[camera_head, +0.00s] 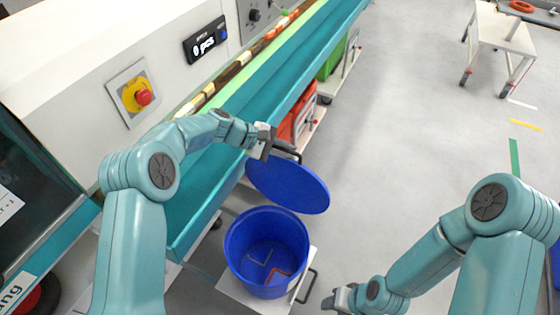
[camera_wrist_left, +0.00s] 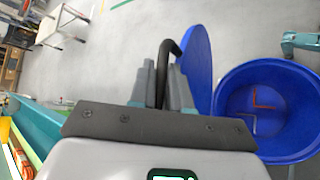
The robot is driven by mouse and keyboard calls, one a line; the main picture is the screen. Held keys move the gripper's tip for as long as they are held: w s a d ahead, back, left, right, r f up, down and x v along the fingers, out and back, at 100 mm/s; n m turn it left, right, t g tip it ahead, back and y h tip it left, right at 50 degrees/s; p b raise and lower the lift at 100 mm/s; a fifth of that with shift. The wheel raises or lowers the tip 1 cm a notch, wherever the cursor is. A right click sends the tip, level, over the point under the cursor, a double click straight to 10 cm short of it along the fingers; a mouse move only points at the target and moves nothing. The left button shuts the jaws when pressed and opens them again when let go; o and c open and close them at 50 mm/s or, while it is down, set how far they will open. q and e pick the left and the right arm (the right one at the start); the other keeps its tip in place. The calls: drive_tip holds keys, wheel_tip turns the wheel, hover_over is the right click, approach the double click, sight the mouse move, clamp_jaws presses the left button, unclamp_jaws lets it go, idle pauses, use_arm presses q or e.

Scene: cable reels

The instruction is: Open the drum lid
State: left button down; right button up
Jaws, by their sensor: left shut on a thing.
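The blue drum (camera_head: 236,262) stands on a white wheeled base with its top open; a red and a pale angled mark show on its floor. It also shows at the right of the left wrist view (camera_wrist_left: 232,92). The round blue drum lid (camera_head: 290,185) is off the opening, tilted, above and behind the drum. My left gripper (camera_head: 268,146) is shut on the lid's black handle, which shows between the fingers in the left wrist view (camera_wrist_left: 168,55). My right gripper (camera_head: 338,298) is in front of and right of the drum, apart from it; its jaw opening is unclear.
A teal conveyor trough (camera_head: 268,85) runs along the machine at left, close to my left arm. Red (camera_head: 298,122) and green (camera_head: 333,60) bins stand beside it. A white trolley (camera_head: 497,38) stands far right. The grey floor between is clear.

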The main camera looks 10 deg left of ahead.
use_arm(q)
drive_tip(key=shift+w+d, duration=0.25)
drive_tip(key=shift+w, duration=0.55)
drive_tip(key=shift+w+d, duration=0.25)
drive_tip(key=shift+w, duration=0.55)
drive_tip(key=c, duration=1.2)
unclamp_jaws()
drive_tip(key=shift+d, duration=0.1)
drive_tip(key=shift+s+f, duration=0.1)
drive_tip(key=shift+f, duration=0.05)
